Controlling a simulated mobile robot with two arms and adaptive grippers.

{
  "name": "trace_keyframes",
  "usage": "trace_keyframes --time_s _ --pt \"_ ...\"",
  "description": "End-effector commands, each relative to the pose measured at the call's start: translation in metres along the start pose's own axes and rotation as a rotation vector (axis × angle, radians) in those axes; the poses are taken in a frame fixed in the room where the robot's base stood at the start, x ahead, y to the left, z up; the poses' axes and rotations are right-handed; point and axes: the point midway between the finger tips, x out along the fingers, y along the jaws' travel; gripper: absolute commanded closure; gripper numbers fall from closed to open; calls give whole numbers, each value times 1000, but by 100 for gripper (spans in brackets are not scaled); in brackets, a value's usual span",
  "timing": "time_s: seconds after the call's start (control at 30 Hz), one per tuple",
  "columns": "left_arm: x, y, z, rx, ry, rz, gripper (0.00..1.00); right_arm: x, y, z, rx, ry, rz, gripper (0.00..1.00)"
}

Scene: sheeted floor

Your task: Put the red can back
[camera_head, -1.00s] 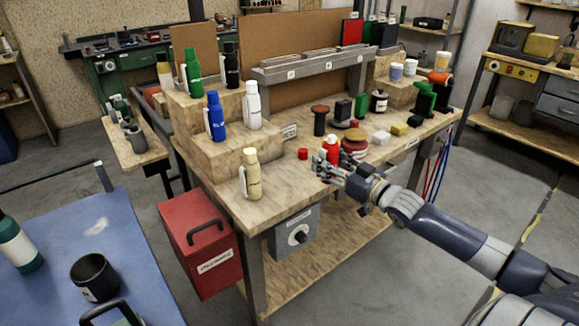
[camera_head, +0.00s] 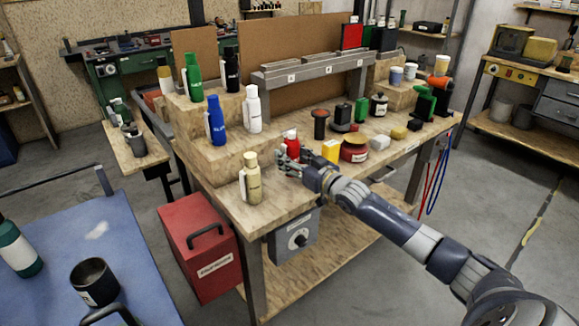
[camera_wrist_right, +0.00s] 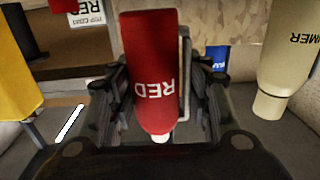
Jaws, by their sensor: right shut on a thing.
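My left gripper is not in view.
A stepped wooden shelf (camera_head: 230,153) holds blue (camera_head: 216,122), white (camera_head: 253,110), green (camera_head: 194,78) and black cans. A cream can (camera_head: 251,178) stands on the bench left of my gripper. A yellow can (camera_head: 331,151) and a round tin (camera_head: 354,150) stand to its right.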

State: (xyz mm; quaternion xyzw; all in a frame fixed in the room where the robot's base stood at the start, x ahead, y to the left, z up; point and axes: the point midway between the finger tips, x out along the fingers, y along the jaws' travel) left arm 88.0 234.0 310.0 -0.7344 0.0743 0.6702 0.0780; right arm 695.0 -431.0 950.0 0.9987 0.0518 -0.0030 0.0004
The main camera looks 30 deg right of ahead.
Motion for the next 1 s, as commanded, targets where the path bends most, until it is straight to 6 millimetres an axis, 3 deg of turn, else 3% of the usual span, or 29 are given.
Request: trace_keyframes --time_s 0.07,0.1,0.27,0.63,0.67,0.73,1.0 --pt "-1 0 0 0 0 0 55 7 -3 -2 0 4 -2 64" --pt "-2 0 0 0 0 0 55 6 -2 10 1 -3 0 64" --pt "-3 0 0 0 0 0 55 5 -2 30 1 1 0 64" --pt "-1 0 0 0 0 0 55 5 -2 36 0 3 -1 64" --pt "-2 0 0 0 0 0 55 5 -2 37 0 0 -1 48" --pt "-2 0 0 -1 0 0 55 5 -2 37 0 0 -1 35" --pt "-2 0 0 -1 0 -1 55 5 -2 37 0 -1 -1 35"
